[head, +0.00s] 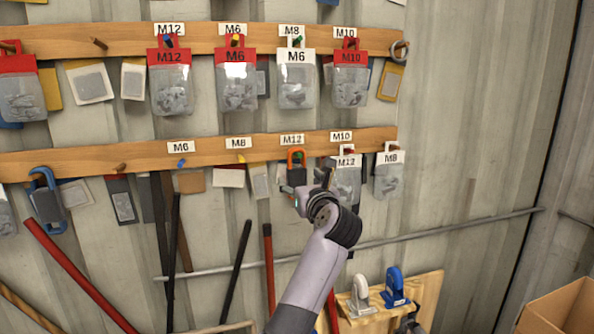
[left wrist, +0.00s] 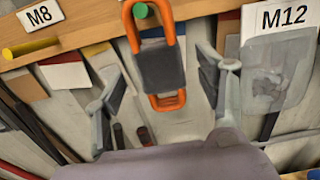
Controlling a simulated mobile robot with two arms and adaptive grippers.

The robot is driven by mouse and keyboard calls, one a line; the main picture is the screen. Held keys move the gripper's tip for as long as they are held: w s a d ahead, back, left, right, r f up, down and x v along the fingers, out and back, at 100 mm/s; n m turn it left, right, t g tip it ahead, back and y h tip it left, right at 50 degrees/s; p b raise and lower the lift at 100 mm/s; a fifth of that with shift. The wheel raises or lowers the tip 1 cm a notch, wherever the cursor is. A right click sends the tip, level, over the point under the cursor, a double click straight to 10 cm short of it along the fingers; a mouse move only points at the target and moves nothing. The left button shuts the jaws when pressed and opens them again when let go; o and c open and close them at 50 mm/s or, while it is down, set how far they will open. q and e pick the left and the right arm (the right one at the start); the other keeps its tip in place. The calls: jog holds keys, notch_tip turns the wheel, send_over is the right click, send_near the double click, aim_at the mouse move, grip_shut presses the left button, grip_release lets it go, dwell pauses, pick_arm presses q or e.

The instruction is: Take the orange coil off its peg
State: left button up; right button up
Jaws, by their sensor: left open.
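The orange coil (head: 290,158), a loop with a dark grey band around its middle, hangs on a peg of the lower wooden rail, under the M12 label. In the left wrist view the coil (left wrist: 162,68) hangs upright, with the green peg end (left wrist: 140,11) inside its top. My left gripper (head: 306,180) is open in front of the coil. Its two fingers (left wrist: 162,80) stand on either side of the coil in the wrist view, with visible gaps and nothing held. In the head view the gripper hides the coil's lower part. My right gripper is not in view.
A bag labelled M12 (head: 347,182) hangs close to the right of the coil; it is near my right finger in the wrist view. The M8 bag (head: 389,178) hangs further right. A yellow peg (left wrist: 24,48) sticks out left of the coil. Long-handled tools stand below.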

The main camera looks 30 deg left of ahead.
aim_at(298, 176)
pick_arm(q)
jog(key=shift+p+x, duration=0.45)
jog(key=shift+x, duration=1.3)
jog(key=shift+c, duration=0.4)
jog(key=c, duration=1.2)
jog(key=shift+r, duration=0.3)
jog(key=shift+c, duration=0.3)
jog(key=shift+s+d, duration=0.1)
jog(key=shift+d, duration=0.05)
jog(key=shift+r+p+v, duration=0.2)
jog(key=shift+p+v, duration=0.3)
jog(key=shift+v, duration=1.6)
